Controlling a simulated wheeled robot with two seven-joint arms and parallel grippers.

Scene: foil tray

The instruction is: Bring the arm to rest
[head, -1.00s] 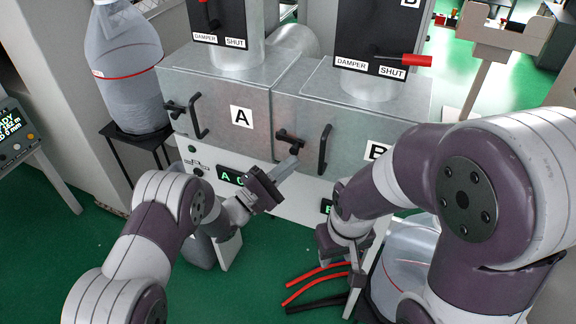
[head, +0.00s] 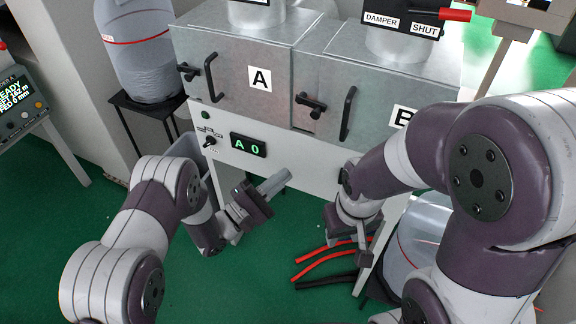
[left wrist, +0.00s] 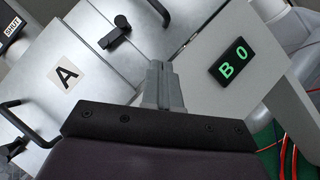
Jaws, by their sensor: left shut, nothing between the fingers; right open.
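My left gripper (head: 273,184) is shut and empty, in front of the white panel below cabinet A. Its closed fingers also show in the left wrist view (left wrist: 158,85), pointing towards the cabinet fronts and apart from them as far as I can tell. My right arm comes in from the right in the head view. My right gripper (head: 348,238) hangs low below cabinet B, beside the red cables; its fingers are small and partly hidden there.
Metal cabinet A (head: 236,92) and cabinet B (head: 380,95) have black handles and latches. A display reading A 0 (head: 248,145) sits below. A grey bag (head: 140,60) stands on a black stand at left. Red cables (head: 325,262) lie at lower right. Green floor is clear at front.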

